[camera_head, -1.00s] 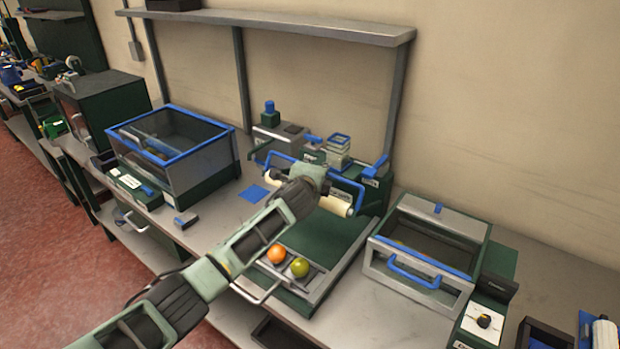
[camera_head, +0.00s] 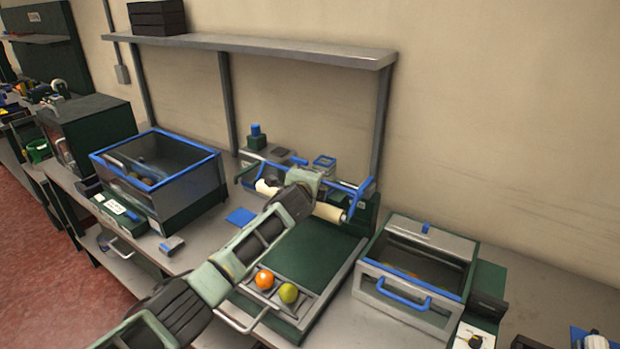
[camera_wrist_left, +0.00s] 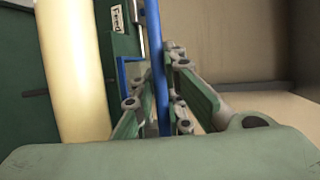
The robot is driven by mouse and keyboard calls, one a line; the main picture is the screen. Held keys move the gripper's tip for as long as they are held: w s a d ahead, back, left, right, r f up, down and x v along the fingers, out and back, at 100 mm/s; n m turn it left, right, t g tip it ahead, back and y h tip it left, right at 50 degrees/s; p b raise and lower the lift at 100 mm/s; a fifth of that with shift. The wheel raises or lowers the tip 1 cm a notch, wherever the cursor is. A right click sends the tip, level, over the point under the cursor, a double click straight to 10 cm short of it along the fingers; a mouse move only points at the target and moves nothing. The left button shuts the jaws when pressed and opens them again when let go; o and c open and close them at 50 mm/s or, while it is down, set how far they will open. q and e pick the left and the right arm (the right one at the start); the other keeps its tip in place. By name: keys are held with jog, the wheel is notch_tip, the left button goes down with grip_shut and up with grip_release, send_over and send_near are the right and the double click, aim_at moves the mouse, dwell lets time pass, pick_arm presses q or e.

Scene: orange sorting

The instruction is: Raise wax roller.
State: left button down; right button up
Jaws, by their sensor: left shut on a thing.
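The wax roller is a cream cylinder (camera_head: 328,212) with a blue bar handle (camera_head: 359,197), at the back of the green machine. My left gripper (camera_head: 318,180) reaches over the roller from the front and hides its middle. In the left wrist view the blue bar (camera_wrist_left: 154,45) runs between the fingers of my left gripper (camera_wrist_left: 163,90), which is shut on it. The cream roller (camera_wrist_left: 75,70) lies just to the left of the fingers there. My right gripper is not in view.
An orange fruit (camera_head: 264,279) and a yellow-green fruit (camera_head: 289,293) sit in the machine's front tray. A blue-rimmed clear bin (camera_head: 190,178) stands left, and a lidded box with a blue handle (camera_head: 392,296) stands right. A grey shelf (camera_head: 250,46) hangs above.

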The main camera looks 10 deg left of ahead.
pick_arm(q)
jog(key=c, duration=1.8)
grip_release()
jog(key=shift+a+r, duration=0.1)
jog(key=shift+r, duration=0.1)
jog(key=shift+f, duration=0.1)
jog(key=v, duration=1.2)
